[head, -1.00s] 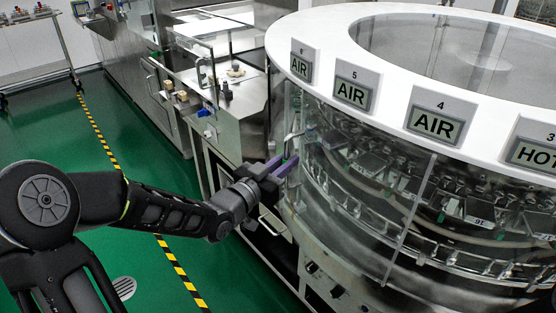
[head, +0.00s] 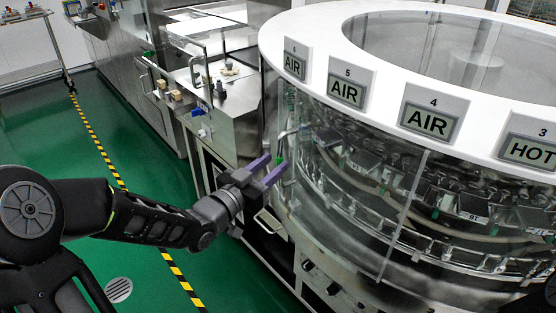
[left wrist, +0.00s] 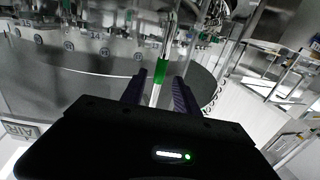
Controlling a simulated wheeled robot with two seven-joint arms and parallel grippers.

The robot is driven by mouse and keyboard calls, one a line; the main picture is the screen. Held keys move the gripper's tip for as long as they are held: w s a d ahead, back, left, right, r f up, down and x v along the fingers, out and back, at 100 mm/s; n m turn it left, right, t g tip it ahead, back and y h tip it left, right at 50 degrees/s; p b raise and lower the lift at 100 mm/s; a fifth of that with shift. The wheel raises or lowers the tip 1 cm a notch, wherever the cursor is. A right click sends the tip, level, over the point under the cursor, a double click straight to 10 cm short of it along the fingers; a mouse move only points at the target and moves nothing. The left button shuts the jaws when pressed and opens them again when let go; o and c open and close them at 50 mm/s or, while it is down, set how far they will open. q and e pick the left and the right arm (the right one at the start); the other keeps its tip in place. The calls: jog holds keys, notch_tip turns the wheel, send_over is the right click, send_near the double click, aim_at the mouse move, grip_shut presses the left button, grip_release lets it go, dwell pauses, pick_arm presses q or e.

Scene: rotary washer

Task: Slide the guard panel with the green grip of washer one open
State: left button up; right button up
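The washer (head: 300,25) is a large round machine with a white top ring and clear curved guard panels (head: 345,185). A metal handle with a green grip (head: 281,160) stands at the left edge of the front panel, below sign 6. My left gripper (head: 279,161) has purple fingers, spread apart, at the green grip. In the left wrist view, the green grip (left wrist: 160,72) on its upright bar appears between the two fingertips, with a gap on each side. I cannot tell whether any finger touches it. My right gripper is out of view.
A steel cabinet (head: 225,125) with a small work surface stands just left of the washer. Green floor (head: 60,140) with a yellow-black stripe (head: 95,145) is clear at left.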

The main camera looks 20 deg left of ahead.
pick_arm(q)
jog(key=v, duration=0.4)
jog(key=shift+s, duration=0.3)
